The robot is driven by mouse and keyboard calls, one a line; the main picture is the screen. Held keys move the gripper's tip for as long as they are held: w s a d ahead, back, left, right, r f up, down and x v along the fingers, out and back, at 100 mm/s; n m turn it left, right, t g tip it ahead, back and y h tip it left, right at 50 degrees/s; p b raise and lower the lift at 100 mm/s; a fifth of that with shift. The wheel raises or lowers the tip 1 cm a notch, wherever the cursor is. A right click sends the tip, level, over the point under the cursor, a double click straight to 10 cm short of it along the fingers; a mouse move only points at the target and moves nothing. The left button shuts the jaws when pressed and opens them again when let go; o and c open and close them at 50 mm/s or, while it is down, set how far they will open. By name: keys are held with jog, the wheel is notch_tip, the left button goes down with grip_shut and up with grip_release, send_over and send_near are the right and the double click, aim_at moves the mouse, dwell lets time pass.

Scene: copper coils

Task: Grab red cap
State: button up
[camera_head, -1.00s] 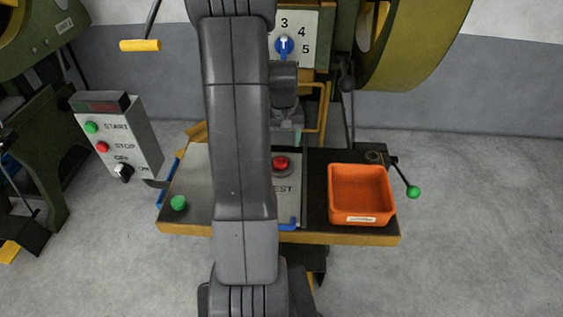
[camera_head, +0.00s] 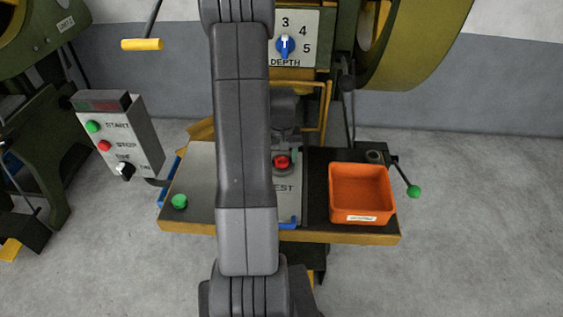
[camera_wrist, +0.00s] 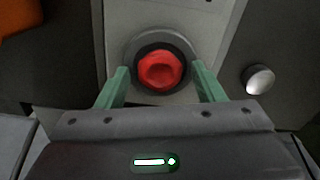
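The red cap (camera_head: 282,161) sits on a dark round base on the grey panel, in the middle of the workbench. In the wrist view the red cap (camera_wrist: 160,70) is round with a hollow-looking top, inside a dark ring. My gripper (camera_wrist: 160,85) is open, with one green finger on each side of the cap and a gap on both sides. In the head view my gripper (camera_head: 284,146) is just behind and above the cap, and my arm covers part of the bench. Whether the fingertips reach down to the cap's height cannot be told.
An orange bin (camera_head: 360,194) stands on the right of the bench, apparently empty. A lever with a green knob (camera_head: 414,192) sticks out at the right. A green button (camera_head: 180,202) is at the bench's left. A silver knob (camera_wrist: 258,79) lies right of the cap in the wrist view.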

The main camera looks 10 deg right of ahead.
jog(key=c, duration=0.9)
jog(key=shift+r, duration=0.1)
